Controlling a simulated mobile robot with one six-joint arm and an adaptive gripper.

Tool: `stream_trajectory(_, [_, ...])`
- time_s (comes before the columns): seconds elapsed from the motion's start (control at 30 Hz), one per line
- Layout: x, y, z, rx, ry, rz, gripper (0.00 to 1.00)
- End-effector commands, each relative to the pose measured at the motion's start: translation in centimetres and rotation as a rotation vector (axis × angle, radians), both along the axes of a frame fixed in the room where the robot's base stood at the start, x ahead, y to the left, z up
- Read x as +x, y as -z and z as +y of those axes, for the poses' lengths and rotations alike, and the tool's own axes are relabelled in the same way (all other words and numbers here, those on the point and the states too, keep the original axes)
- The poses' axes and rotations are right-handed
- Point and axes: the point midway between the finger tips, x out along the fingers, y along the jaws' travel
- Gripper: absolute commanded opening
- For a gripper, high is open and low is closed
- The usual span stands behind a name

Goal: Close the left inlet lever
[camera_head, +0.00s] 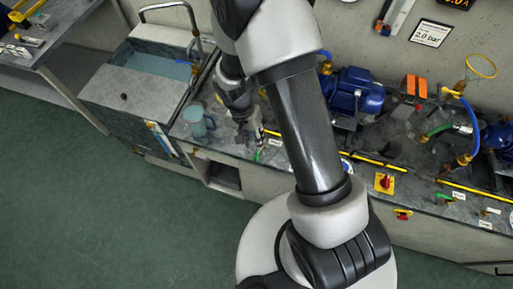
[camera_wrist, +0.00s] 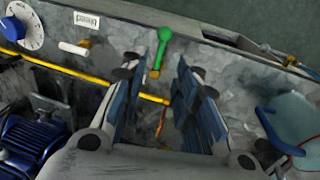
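A green lever (camera_wrist: 162,45) with a rounded knob stands on a brass valve on the yellow pipe (camera_wrist: 60,68) in the wrist view. Its handle points toward the counter's front edge, across the pipe's run. In the head view the green lever (camera_head: 258,155) shows small near the counter front, just beyond my gripper (camera_head: 247,130). My gripper also shows in the wrist view (camera_wrist: 160,88). Its two fingers are apart, with nothing held between them. The lever's handle lies beyond the gap between the fingers. I cannot tell its exact height against the fingertips.
A white-handled lever (camera_wrist: 75,48) and a round dial (camera_wrist: 24,26) are left of the green lever in the wrist view. A blue jug (camera_head: 196,122) stands on the counter near the sink (camera_head: 150,64). A blue pump motor (camera_head: 355,92) stands right of my arm.

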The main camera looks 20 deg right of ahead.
Motion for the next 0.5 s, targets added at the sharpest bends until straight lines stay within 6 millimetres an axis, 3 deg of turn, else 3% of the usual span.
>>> stream_trajectory(0.03, [-0.3,1.4,-0.2,0.000,0.002,0.005,0.28])
stream_trajectory(0.2, [-0.5,4.1,-0.7,0.000,0.001,0.001,0.28])
stream_trajectory(0.5, [-0.7,5.8,-1.0,0.000,0.001,0.000,0.28])
